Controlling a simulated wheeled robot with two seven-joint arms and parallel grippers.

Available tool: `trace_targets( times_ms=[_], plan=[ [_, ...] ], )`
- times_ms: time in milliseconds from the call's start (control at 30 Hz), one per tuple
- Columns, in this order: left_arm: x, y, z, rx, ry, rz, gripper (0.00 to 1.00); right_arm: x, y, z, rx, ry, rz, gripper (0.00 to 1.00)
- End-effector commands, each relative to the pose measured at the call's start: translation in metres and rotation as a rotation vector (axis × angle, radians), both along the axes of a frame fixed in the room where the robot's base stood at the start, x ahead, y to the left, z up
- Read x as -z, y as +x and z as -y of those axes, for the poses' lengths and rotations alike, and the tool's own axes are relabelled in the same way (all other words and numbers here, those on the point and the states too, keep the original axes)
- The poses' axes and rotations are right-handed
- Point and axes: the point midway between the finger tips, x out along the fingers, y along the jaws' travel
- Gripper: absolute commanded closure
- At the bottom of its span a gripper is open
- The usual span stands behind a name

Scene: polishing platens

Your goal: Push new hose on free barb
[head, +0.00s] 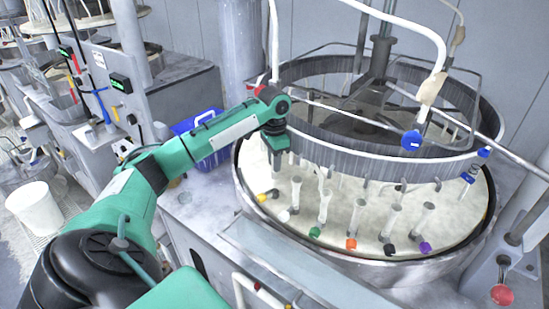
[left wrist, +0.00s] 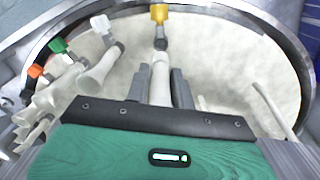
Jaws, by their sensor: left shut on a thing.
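My left gripper (left wrist: 163,82) is shut on a cream hose (left wrist: 160,80), one dark finger on each side of it. In the head view the left gripper (head: 277,165) is over the near left part of the platen, and the hose in it is hard to make out. The barb with the yellow block (left wrist: 159,14) is straight beyond the hose; its grey stem lines up with the hose's end. I cannot tell whether the end is over the stem or just short of it. The yellow block also shows in the head view (head: 262,197). My right gripper is not in view.
Other hoses stand along the platen's near edge by blocks in white (left wrist: 101,24), green (left wrist: 58,45), orange (left wrist: 36,71), black (head: 389,249) and purple (head: 425,247). A grey ring (head: 360,160) hangs above the platen. A blue crate (head: 200,140) stands behind my left arm.

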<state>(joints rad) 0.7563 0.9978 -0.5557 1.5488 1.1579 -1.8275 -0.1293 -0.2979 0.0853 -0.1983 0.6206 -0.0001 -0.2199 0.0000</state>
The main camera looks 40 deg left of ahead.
Motion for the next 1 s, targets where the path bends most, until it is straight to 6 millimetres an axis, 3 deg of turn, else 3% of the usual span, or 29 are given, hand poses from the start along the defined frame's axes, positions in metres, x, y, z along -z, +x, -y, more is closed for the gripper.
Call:
trace_targets(
  times_ms=[433,1000],
  plan=[
    [0.041,0.0,0.0,0.0,0.0,0.0,0.99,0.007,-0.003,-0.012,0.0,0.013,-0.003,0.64],
    [0.045,0.0,0.0,0.0,0.0,0.0,0.99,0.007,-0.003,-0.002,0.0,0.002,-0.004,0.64]
  ],
)
